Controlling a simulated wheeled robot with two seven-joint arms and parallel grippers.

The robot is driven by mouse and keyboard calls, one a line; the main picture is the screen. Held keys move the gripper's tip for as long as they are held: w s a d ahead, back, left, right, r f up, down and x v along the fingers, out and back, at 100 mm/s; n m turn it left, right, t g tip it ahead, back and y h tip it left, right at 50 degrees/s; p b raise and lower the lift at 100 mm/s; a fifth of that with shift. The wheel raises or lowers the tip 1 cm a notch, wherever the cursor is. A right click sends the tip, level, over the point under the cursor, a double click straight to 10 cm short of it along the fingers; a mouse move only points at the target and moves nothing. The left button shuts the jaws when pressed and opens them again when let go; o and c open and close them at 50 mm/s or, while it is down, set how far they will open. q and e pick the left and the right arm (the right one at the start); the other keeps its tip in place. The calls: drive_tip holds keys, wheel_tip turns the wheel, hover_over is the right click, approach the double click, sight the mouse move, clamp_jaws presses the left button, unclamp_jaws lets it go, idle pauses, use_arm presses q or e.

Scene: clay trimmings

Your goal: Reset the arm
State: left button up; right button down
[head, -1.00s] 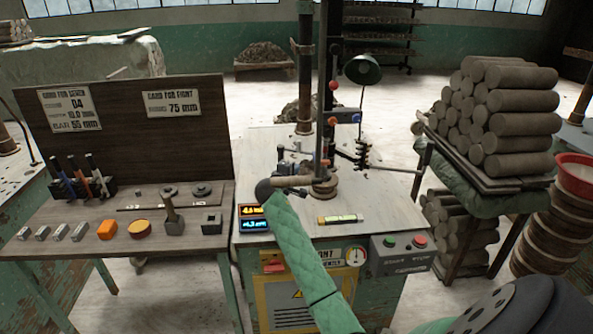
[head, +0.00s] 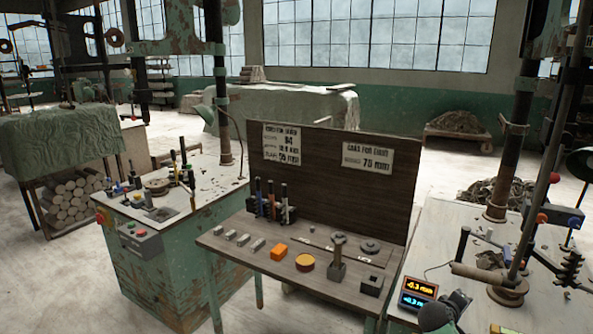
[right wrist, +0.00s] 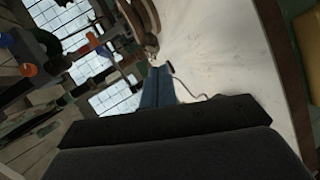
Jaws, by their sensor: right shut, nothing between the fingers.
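My right gripper (right wrist: 170,125) fills the bottom of the right wrist view as dark, wide jaws, shut with nothing held. A white bench top (right wrist: 225,65) lies beyond it in that view. In the head view a dark rounded part of my arm (head: 437,313) shows at the bottom, beside the two lit readouts (head: 418,294) on the right bench. The fingertips cannot be made out there. My left gripper is not in view.
A dark board (head: 330,185) with two cards stands behind. A press post and wooden roller (head: 484,276) occupy the right bench.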

drive_tip(key=s+a+f+m+g+y, duration=0.1)
drive_tip(key=s+a+f+y, duration=0.4)
drive_tip(key=s+a, duration=0.75)
drive_tip(key=s+a+f+m+g+y, duration=0.1)
drive_tip(key=s+a+f+g+y, duration=0.15)
drive_tip(key=s+a+f, duration=1)
drive_tip(key=s+a+r+y, duration=0.2)
drive_tip(key=s+r, duration=0.1)
drive_tip(key=s, duration=0.5)
drive_tip(key=s+a+r+y, duration=0.2)
drive_tip(key=s+a+r, duration=0.1)
drive_tip(key=s, duration=0.5)
drive_tip(key=s+a+f+g, duration=0.1)
drive_tip(key=a+f, duration=0.1)
drive_tip(key=f, duration=1.3)
drive_tip(key=s+a+f+g, duration=0.1)
drive_tip(key=a+f+g, duration=0.1)
drive_tip(key=f, duration=1.4)
drive_tip(key=shift+s+a+m+y, duration=0.35)
drive_tip(key=shift+m, duration=0.05)
drive_tip(key=shift+w, duration=0.1)
